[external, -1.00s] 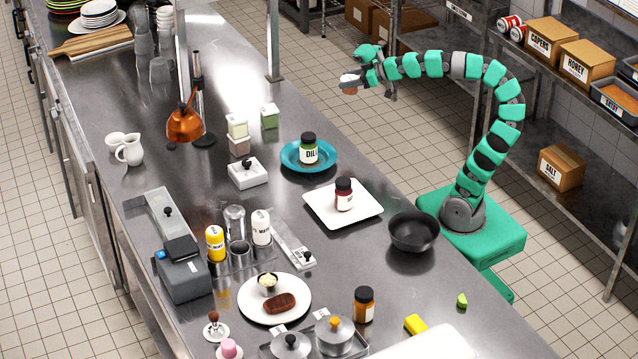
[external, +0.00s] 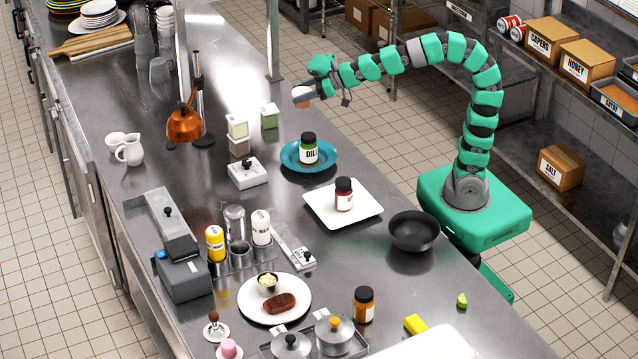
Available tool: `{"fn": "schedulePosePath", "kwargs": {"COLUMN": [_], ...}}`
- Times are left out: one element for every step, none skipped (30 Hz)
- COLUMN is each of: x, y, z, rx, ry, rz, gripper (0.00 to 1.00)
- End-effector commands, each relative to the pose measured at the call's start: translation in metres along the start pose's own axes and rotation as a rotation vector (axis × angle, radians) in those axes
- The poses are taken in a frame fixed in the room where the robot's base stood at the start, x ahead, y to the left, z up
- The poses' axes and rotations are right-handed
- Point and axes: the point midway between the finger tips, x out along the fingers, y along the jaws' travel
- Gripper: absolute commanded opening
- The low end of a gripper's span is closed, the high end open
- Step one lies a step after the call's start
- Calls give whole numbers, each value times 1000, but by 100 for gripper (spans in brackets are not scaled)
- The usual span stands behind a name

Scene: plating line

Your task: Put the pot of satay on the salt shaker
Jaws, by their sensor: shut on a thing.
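My gripper (external: 311,90) is shut on a small white and brown pot (external: 301,98), which I take as the pot of satay; its label is not readable. It is held in the air at the far right side of the counter, well above the surface. A metal shaker-like cylinder (external: 235,220) stands in the condiment caddy (external: 258,262) in the lower left. I cannot tell whether it is the salt shaker, as no salt label on a shaker is readable.
A teal plate (external: 288,165) bears a dill jar (external: 308,149). A white square plate (external: 365,215) bears a dark red jar (external: 344,194). Small tubs (external: 238,128), an orange heat lamp (external: 184,126) and a black bowl (external: 414,232) stand around. The counter's far middle is clear.

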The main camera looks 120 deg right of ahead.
Motion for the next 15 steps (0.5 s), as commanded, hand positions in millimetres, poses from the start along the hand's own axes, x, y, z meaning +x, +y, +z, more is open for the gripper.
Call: {"fn": "schedulePosePath", "kwargs": {"x": [9,14,20,24,28,34,38,41,44,47,50,53,54,55,56], "y": [-21,-32,-46,-58,-69,-84,-95,-107,-123,-134,-147,-163,-174,-186,-202], "z": [-8,-10,-13,-15,-16,-17,-18,-19,-20,-20,-20,-20,-20,-19,-19], "rx": [-11,-16,-22,-25,-29,-35,-40,-45,-49,-53,-58,-64,-68,-72,-76], "ry": [-9,-7,-5,-6,-7,-8,-6,-6,-6,-7,-7,-6,-6,-6,-6], "rz": [-23,-32,-45,-56,-66,-79,-89,-99,-113,-123,-132,-145,-155,-165,-178], "gripper": [36,36,36,36,36,36,36,36,36,36,36,36,36,36,36]}}
